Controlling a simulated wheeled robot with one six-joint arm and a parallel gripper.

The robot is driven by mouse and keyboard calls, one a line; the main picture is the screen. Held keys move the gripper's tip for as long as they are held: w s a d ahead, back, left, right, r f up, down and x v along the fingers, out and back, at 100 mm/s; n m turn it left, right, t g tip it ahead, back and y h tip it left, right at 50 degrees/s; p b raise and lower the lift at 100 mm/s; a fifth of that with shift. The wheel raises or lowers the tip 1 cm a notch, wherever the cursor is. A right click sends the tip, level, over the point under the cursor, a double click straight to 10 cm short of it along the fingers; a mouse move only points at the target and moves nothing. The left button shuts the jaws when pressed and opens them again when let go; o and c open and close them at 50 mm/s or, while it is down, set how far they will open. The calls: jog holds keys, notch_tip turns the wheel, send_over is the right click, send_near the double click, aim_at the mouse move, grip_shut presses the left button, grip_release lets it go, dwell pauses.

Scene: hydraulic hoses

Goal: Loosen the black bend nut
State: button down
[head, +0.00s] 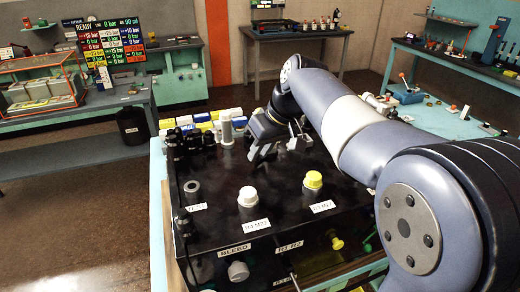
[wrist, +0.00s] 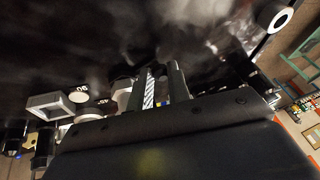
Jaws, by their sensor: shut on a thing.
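My gripper (head: 266,152) is at the middle of the top of the black unit (head: 285,215), between the white column and the yellow cap. In the wrist view its two fingers (wrist: 164,82) stand close together, one with a pale striped face. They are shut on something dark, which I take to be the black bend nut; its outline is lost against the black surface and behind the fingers. Whether the nut has turned cannot be seen.
A white cap (head: 247,197), a yellow cap (head: 313,180) and a grey ring (head: 192,187) stand on the unit. Black fittings (head: 190,140) and a white column (head: 227,128) stand to my gripper's left. Coloured boxes (head: 205,117) line the back.

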jog(key=c, duration=1.6)
grip_release()
jog(key=v, duration=1)
jog(key=shift+d+r+b, duration=0.15)
jog(key=shift+r+b, duration=0.25)
jog(key=x, duration=1)
jog(key=shift+f+p, duration=0.35)
jog(key=shift+p, duration=0.05)
jog(key=shift+a, duration=0.25)
jog(key=shift+w, duration=0.1)
jog(key=shift+d, duration=0.1)
